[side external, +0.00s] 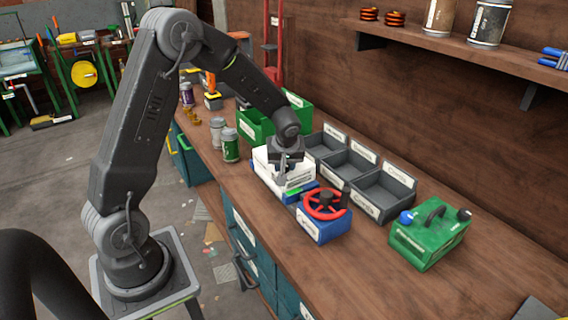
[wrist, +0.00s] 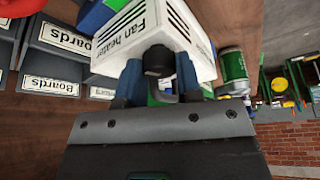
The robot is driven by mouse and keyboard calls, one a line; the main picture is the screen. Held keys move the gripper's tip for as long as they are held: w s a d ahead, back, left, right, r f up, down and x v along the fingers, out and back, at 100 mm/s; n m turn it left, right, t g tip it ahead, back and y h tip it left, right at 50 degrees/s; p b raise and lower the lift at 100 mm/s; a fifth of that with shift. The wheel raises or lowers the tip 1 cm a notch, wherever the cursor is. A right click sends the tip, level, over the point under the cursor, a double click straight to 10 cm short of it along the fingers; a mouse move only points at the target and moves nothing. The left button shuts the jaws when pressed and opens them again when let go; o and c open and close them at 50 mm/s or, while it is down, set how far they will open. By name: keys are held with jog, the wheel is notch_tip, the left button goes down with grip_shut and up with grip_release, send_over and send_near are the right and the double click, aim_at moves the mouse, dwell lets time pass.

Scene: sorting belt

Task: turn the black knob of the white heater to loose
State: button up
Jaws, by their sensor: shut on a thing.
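The white heater (side external: 268,168) stands on the wooden bench in the side view, below my gripper (side external: 286,168). In the wrist view the heater (wrist: 118,38) shows the label "Fan heater" and dark vent slots. Its black knob (wrist: 158,60) sits between the two blue-grey fingers of my gripper (wrist: 159,72). The fingers are closed on the knob's sides. In the side view the knob is hidden by my gripper. I cannot read any setting marks around the knob.
A blue box with a red wheel (side external: 325,204) stands close in front of the heater. Grey labelled bins (side external: 383,190) line the right side, with a green box (side external: 430,236) nearer the front. Green cans (side external: 230,146) and a green bin (side external: 254,126) stand to the left and behind.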

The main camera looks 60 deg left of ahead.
jog(key=n+g, duration=0.1)
jog(key=n, duration=0.2)
jog(key=n+g, duration=0.1)
jog(key=n, duration=0.1)
jog(key=shift+w+n+y, duration=0.1)
jog(key=shift+n+y, duration=0.2)
jog(key=shift+n, duration=0.1)
dwell(0.4)
jog(key=o, duration=0.9)
jog(key=shift+o, duration=0.2)
jog(key=v, duration=1.4)
jog(key=shift+w, duration=0.15)
jog(key=shift+a, duration=0.1)
